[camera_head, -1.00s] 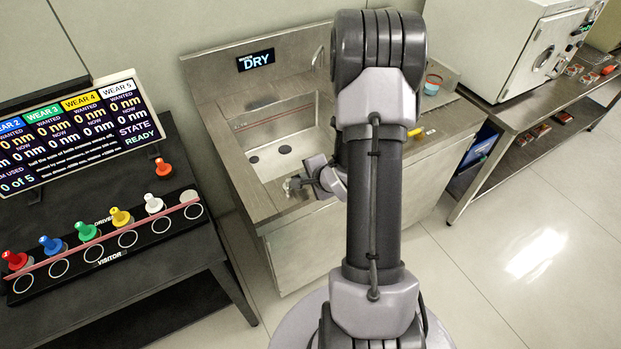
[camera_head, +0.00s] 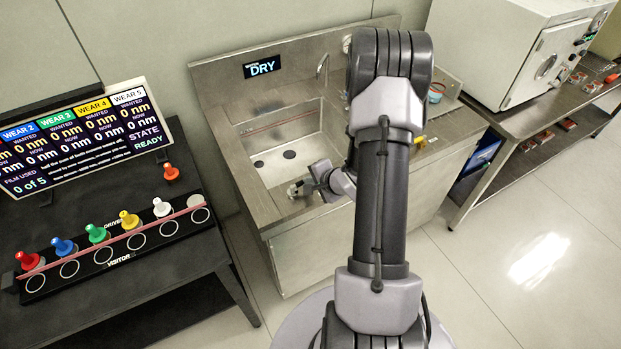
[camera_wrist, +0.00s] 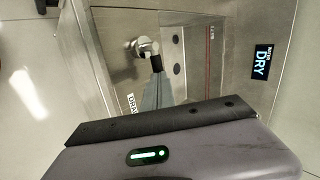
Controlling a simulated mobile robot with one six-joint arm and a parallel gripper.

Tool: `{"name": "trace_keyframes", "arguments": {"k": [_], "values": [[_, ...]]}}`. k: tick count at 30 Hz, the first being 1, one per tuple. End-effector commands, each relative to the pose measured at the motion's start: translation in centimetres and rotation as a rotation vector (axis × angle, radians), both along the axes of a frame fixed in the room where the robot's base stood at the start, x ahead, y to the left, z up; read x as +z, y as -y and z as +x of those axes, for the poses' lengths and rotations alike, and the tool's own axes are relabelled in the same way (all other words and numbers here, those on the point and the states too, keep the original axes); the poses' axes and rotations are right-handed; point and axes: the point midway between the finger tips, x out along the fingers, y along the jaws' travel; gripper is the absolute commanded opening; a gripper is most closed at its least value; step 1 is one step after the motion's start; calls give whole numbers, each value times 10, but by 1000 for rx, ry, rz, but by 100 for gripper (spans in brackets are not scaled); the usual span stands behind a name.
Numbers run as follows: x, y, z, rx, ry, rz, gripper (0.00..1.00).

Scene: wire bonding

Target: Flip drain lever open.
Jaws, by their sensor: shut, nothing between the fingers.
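The drain lever, a small bright metal piece (camera_wrist: 144,47), sits on the front rim of the sink in the wrist view, beside a partly hidden "DRA…" label (camera_wrist: 131,103). In the head view the metal lever (camera_head: 292,189) is small at the basin's near edge. My gripper (camera_wrist: 157,66) is shut, its narrow fingers pointing at the lever with the dark tip right beside it. I cannot tell whether they touch. My gripper (camera_head: 304,184) also shows in the head view, low over the front rim.
The steel sink basin (camera_head: 285,130) lies behind the lever, with dark round holes in its floor. A "DRY" display (camera_head: 262,67) is on the backsplash. A faucet (camera_head: 322,66) stands at the back. A black table (camera_head: 130,255) with coloured pegs is at the left.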

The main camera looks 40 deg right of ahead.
Motion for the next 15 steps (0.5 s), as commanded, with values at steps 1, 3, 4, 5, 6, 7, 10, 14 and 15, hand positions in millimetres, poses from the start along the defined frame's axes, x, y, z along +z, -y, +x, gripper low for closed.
{"name": "trace_keyframes", "arguments": {"k": [1, 3, 4, 5, 6, 7, 10, 14, 15], "values": [[4, 1, 0, 17, -2, 2, 0], [5, 2, 2, 55, -2, 2, 0], [6, 3, 3, 76, -2, 1, 0], [7, 4, 4, 96, -2, 2, 0], [8, 5, 5, 126, -2, 2, 0], [8, 6, 6, 151, -2, 1, 0], [10, 8, 11, 246, -1, 0, 0], [8, 10, 18, 371, 0, -2, 0], [7, 11, 20, 409, 0, -2, 0]]}}
